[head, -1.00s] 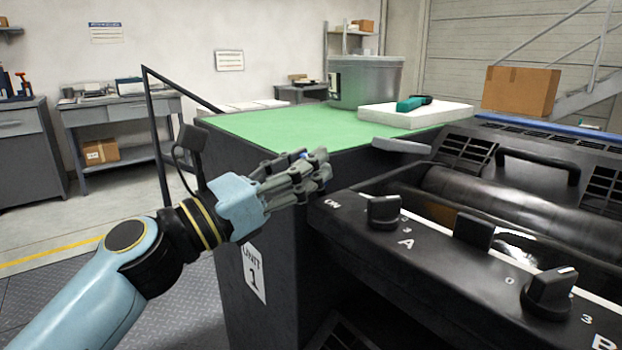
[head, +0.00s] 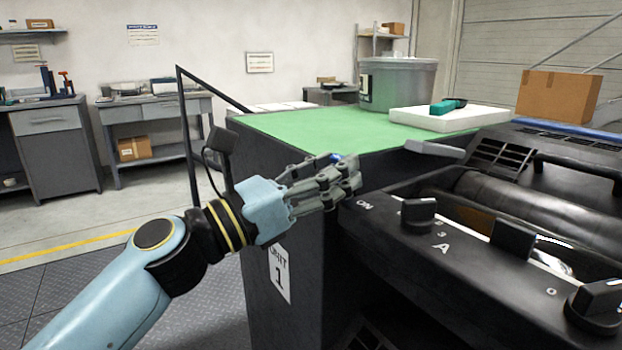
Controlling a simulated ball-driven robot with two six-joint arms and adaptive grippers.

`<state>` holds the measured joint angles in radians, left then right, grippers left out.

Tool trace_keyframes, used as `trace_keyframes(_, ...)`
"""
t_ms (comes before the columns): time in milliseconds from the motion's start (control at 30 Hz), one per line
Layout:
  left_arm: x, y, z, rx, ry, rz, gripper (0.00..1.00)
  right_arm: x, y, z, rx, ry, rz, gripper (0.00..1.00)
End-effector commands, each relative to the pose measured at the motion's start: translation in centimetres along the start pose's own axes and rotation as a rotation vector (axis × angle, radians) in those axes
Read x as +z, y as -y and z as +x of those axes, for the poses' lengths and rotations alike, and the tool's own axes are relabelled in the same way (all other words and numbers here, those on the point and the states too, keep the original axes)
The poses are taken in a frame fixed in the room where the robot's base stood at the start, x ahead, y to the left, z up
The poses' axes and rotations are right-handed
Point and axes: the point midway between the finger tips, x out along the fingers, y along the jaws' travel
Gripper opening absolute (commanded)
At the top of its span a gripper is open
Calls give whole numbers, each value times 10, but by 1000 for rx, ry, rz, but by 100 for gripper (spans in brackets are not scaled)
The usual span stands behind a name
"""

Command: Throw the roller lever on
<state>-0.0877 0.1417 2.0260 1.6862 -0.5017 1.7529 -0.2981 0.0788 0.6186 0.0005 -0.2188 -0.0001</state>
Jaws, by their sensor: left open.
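My left gripper (head: 342,178) is open, its fingers beside the left end of the black control panel (head: 395,240), next to the "ON" mark. A small blue piece (head: 335,158) shows just behind the fingers. I cannot tell whether it is the tip of the roller lever, and the fingers hide most of what lies behind them. I cannot tell whether the fingers touch anything. The dark roller (head: 500,200) lies behind the panel at the right. My right gripper is not in view.
A black knob (head: 418,213) stands by the letter A, a black block (head: 512,238) beyond it, and another knob (head: 598,303) at lower right. A green top (head: 330,128) carries a grey bin (head: 398,85) and a white slab (head: 450,117). Open floor lies left.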

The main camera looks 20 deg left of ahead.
Motion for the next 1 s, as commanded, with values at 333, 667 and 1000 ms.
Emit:
trace_keyframes(333,-2,0,-58,-2,-8,0,42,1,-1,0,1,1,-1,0)
trace_keyframes(667,-2,0,-103,-2,-8,1,42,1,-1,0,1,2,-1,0)
trace_keyframes(1000,-1,0,-119,0,-4,1,42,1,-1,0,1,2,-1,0)
